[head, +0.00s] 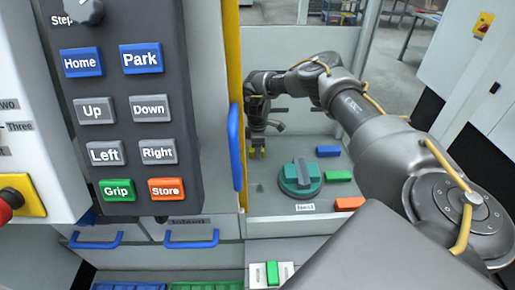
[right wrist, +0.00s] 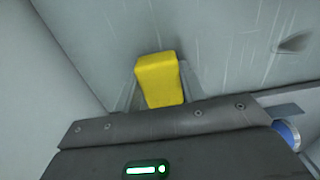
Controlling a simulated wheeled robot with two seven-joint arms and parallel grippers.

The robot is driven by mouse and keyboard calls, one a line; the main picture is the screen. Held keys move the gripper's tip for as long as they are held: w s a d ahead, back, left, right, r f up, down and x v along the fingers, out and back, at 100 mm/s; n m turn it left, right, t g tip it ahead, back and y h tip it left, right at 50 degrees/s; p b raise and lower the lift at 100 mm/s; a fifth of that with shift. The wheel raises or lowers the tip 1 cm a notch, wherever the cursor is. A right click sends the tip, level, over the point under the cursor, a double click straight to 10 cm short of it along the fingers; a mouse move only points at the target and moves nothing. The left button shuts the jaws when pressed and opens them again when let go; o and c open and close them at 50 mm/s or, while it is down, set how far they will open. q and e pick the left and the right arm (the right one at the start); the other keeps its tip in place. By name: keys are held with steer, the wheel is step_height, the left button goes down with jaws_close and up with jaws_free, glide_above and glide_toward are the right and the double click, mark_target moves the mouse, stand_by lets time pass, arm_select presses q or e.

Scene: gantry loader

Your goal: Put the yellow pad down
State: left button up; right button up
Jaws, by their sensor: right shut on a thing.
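The yellow pad (right wrist: 160,80) is a small block held between the fingers of my right gripper in the right wrist view. My right gripper (head: 257,146) is shut on it, inside the grey bay at the left, close to the yellow-edged door post. In the head view only small yellow bits show at the fingertips. Whether the pad touches the surface below cannot be told. My left gripper is not in view.
A round teal fixture (head: 300,180) stands on the bay floor, with blue (head: 328,151), green (head: 338,176) and orange (head: 349,203) blocks to its right. A button panel (head: 125,100) and a blue door handle (head: 235,147) are at left. Bay floor near the gripper looks clear.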

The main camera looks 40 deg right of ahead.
steer(key=shift+f, duration=0.1)
steer(key=o, duration=1.1)
step_height(320, 180, up, 12)
steer(key=shift+r+b, duration=0.2)
steer(key=shift+b, duration=0.85)
